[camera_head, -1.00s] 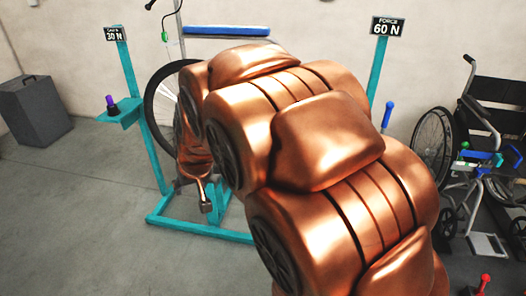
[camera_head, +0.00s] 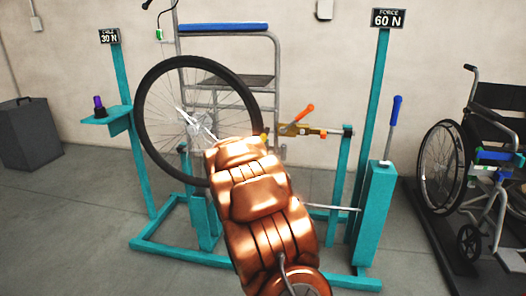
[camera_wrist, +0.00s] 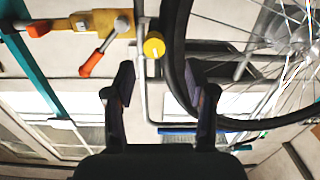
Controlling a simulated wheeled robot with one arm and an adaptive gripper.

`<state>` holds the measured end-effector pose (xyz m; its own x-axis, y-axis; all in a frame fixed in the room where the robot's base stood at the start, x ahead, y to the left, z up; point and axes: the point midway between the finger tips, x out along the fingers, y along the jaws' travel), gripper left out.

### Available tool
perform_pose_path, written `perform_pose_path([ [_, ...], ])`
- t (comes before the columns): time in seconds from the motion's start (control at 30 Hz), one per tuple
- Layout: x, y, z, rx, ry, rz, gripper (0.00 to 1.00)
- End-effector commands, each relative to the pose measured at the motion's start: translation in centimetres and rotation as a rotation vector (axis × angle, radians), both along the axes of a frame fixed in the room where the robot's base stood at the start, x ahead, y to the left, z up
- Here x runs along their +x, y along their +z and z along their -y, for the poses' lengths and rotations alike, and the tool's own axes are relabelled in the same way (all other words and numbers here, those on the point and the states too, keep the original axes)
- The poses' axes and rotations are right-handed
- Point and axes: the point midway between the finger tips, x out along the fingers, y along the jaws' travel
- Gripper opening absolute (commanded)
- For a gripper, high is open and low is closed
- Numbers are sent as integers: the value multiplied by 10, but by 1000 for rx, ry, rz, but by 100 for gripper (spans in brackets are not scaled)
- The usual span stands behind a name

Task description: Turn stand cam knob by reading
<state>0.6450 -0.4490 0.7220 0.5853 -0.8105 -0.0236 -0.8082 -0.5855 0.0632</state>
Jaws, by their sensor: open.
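A round yellow knob (camera_wrist: 154,45) with a pale line on its face is in the wrist view, beside the black wheel tyre. In the head view a small yellow part (camera_head: 264,137) shows just beyond my arm. My gripper (camera_wrist: 162,88) is open and empty, with its two dark fingers spread below the knob in the picture and apart from it. The teal stand (camera_head: 371,205) carries the spoked wheel (camera_head: 143,100). A sign (camera_head: 388,18) reads "FORCE 60 N". A smaller left sign (camera_head: 109,36) reads "30 N", its top word unclear. My gripper is hidden in the head view.
An orange-handled lever (camera_head: 303,113) sits on a yellow clamp right of the wheel; it also shows in the wrist view (camera_wrist: 93,62). A blue-handled lever (camera_head: 395,110) stands on the right post. A purple-topped knob (camera_head: 98,103) is on the left shelf. A wheelchair (camera_head: 445,160) stands right.

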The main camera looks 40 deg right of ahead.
Motion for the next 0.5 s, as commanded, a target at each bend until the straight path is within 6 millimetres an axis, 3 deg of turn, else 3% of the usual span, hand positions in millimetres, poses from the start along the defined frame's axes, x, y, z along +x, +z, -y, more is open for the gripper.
perform_pose_path([
  [0.17,-1,-4,11,-21,-21,12,56],
  [0.5,17,-5,37,-20,-22,11,56],
])
